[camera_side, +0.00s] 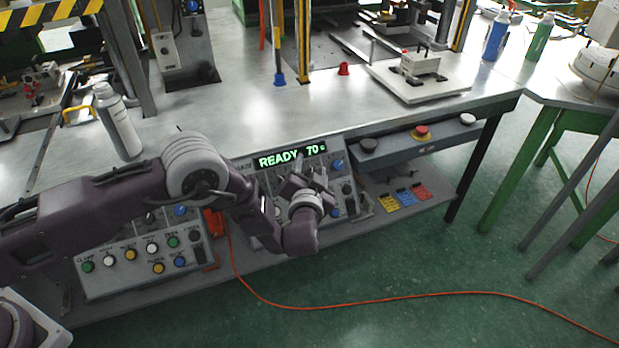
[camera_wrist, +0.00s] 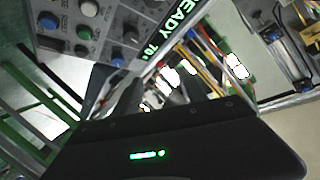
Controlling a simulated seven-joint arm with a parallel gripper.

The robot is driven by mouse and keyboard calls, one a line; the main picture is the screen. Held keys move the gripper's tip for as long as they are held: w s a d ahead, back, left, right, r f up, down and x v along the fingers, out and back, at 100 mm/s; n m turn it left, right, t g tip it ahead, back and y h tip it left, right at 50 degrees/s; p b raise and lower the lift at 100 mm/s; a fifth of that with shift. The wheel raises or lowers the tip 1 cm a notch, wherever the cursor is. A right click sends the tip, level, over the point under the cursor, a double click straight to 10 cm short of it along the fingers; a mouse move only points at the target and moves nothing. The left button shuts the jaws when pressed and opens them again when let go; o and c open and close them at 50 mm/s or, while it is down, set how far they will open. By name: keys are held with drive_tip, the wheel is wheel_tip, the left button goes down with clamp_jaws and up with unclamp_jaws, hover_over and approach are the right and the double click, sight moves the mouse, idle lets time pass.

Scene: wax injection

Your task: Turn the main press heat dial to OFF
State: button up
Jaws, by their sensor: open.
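The press control panel (camera_side: 333,150) has a lit display (camera_side: 290,155) reading "READY 70" with a small unit mark. My gripper (camera_side: 303,182) is in front of this panel, just below the display, and covers much of its middle. A blue knob (camera_side: 337,165) shows right of my gripper; it also appears in the wrist view (camera_wrist: 118,61). I cannot read which control is the heat dial or its setting. In the wrist view the display (camera_wrist: 172,30) runs slantwise beside several knobs and buttons. My gripper is open; contact with any dial cannot be made out.
A second panel (camera_side: 150,262) with several coloured buttons is at the left, below my arm. A red emergency button (camera_side: 421,132) is on a bar to the right. An orange cable (camera_side: 400,297) crosses the floor.

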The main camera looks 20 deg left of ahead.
drive_tip(key=w+a+f+m+g+h, duration=0.1)
drive_tip(key=w+f+m+g+h, duration=0.1)
drive_tip(key=w+m+g+h, duration=0.25)
drive_tip(key=a+r+m+g+h, duration=0.2)
drive_tip(key=a+r+m+h, duration=0.25)
drive_tip(key=m, duration=0.75)
drive_tip(key=h, duration=0.1)
approach(310, 172)
drive_tip(key=x, duration=0.2)
drive_tip(key=shift+g, duration=0.25)
drive_tip(key=x, duration=0.6)
drive_tip(key=shift+w+d+r, duration=0.1)
drive_tip(key=shift+w+d, duration=0.05)
drive_tip(key=shift+w+d+f, duration=0.25)
drive_tip(key=shift+w+f, duration=0.05)
drive_tip(key=shift+f, duration=0.05)
clamp_jaws()
